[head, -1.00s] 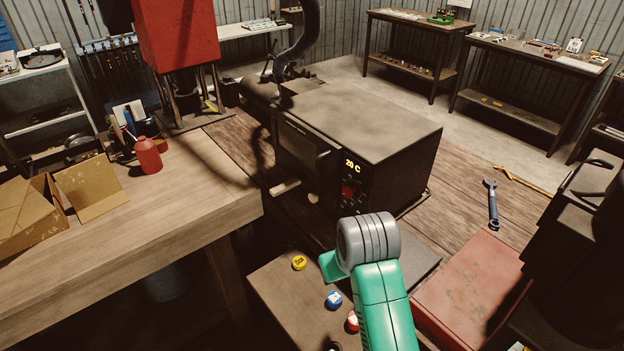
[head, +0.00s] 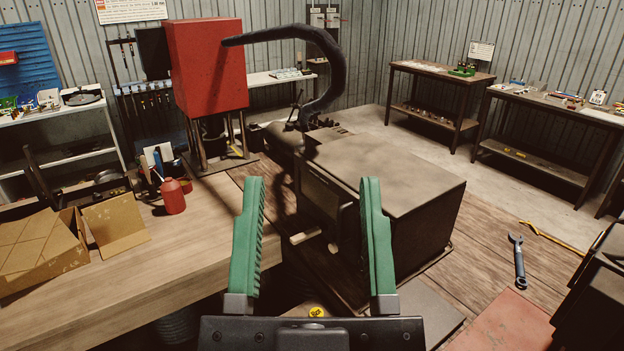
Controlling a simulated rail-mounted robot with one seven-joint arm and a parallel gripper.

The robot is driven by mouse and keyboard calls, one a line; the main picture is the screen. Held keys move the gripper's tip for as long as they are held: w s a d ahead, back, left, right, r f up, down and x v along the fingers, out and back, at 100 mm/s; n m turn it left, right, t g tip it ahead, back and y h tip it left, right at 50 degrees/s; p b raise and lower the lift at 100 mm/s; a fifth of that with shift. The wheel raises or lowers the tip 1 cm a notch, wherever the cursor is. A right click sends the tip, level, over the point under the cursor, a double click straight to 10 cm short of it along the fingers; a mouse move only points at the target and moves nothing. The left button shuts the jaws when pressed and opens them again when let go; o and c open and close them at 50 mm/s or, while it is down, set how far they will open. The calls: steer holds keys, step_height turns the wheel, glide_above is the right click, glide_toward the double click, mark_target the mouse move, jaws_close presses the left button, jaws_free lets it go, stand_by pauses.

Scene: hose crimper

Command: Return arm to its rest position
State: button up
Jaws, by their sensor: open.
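My gripper (head: 312,184) is in the lower middle of the head view, with its two green ribbed fingers pointing up and spread wide apart. It is open, and nothing is between the fingers. The dark oven-like box (head: 400,180) stands behind the gripper, and the right finger covers part of its front. My gripper's dark base runs along the bottom edge of the picture. The rest of my arm is not seen.
A wooden workbench (head: 190,235) at left holds an open cardboard box (head: 40,255) and a red bottle (head: 173,197). A red machine (head: 207,75) and a dark curved hose (head: 335,70) stand behind. A blue wrench (head: 517,262) lies at right. A yellow button (head: 316,312) shows low down.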

step_height(320, 180, up, 25)
steer(key=p, duration=2.4)
steer(key=shift+r, duration=0.15)
steer(key=shift+a, duration=0.1)
